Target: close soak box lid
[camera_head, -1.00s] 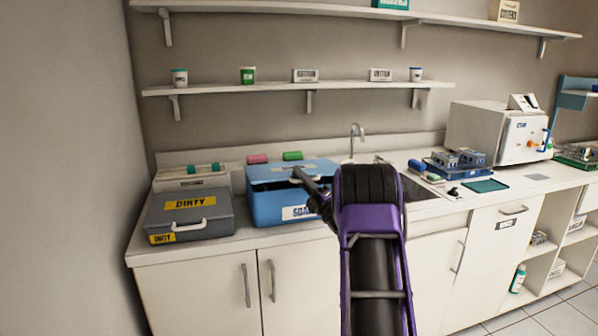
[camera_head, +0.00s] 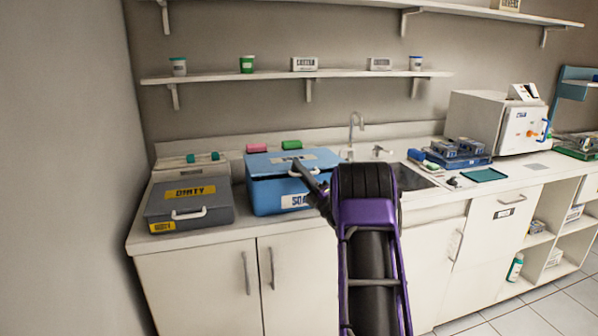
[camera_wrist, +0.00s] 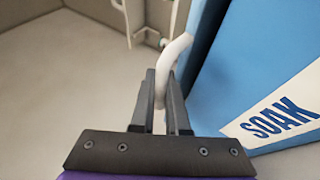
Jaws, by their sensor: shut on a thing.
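The blue soak box (camera_head: 264,200) stands on the counter, with a white SOAK label on its front. Its blue lid (camera_head: 265,162) lies over the top, and a dark line shows under its front edge; I cannot tell if it is fully seated. My gripper (camera_head: 296,166) is at the right front of the lid. In the wrist view my gripper (camera_wrist: 160,88) is shut on the white lid handle (camera_wrist: 174,52), which passes between the fingers. The box's blue wall with the SOAK label (camera_wrist: 270,122) is right beside the fingers. My arm hides the box's right end.
A grey DIRTY box (camera_head: 187,210) stands close to the left of the soak box. Pink (camera_head: 257,148) and green (camera_head: 291,145) items lie behind it. The sink (camera_head: 408,178) and tap (camera_head: 355,130) are to the right. Shelves (camera_head: 300,77) hang above.

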